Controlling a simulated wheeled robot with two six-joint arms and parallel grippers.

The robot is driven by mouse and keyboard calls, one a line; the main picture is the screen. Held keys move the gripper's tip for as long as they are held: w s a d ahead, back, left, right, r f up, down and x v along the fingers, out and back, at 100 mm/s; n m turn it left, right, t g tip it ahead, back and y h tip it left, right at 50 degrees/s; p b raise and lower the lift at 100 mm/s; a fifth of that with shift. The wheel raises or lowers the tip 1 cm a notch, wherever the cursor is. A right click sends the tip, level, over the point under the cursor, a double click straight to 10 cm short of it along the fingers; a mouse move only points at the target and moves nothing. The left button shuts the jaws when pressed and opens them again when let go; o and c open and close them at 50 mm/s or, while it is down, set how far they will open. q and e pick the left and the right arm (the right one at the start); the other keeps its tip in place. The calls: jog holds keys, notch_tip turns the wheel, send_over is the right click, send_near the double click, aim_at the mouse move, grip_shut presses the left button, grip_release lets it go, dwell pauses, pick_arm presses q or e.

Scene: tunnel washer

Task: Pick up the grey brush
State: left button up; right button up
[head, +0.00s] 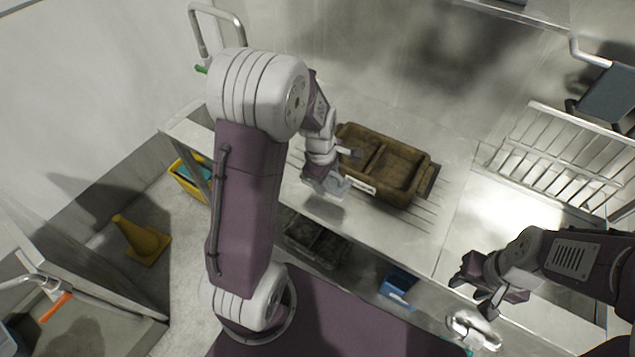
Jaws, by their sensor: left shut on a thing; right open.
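My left gripper (322,176) is above the counter, at the left front side of the brown tray. It is shut on a light grey piece that looks like the grey brush (334,189); the fingers and wrist hide part of it, so its full shape is unclear. A shadow falls on the counter just below it. My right gripper (472,296) is open and empty at the lower right, over the front of the sink area.
The brown two-compartment tray (425,165) stands on the ribbed metal counter (395,235), with a white label on its front. A wire rack (560,150) is at the right. A blue box (397,287) and a dark crate (315,240) sit below.

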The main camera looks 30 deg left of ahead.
pick_arm(q)
jog(key=w+d+r, duration=0.3)
jog(key=d+r, duration=0.2)
jog(key=d, duration=0.3)
jog(key=shift+d+r, duration=0.25)
jog(key=shift+d, duration=0.15)
pick_arm(e)
jog(key=shift+r, duration=0.35)
jog(key=shift+w, duration=0.1)
